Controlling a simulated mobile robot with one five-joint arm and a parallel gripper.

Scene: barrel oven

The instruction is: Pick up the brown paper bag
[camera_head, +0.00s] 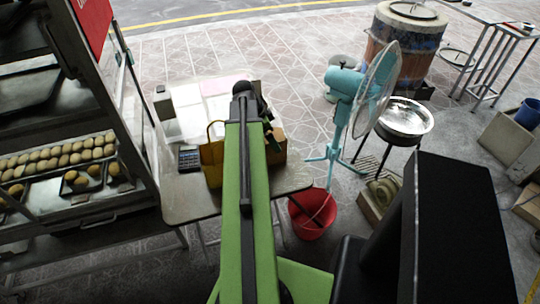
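A brown paper bag (211,164) with a loop handle on top stands on the small table (187,205). My green arm crosses in front of it and hides its right part. A brown box-like surface (279,150) shows on the other side of the arm; I cannot tell whether it belongs to the bag. My gripper (268,118) is at the far end of the arm, over the table near the bag. Only dark bits of it show past the arm, so its fingers and any contact are hidden.
A calculator (189,158) and papers (190,108) lie on the table. A rack with trays of buns (58,157) stands at left. A teal fan (345,82), a red bucket (312,222) and a metal bowl (405,117) stand at right. Tiled floor lies open behind.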

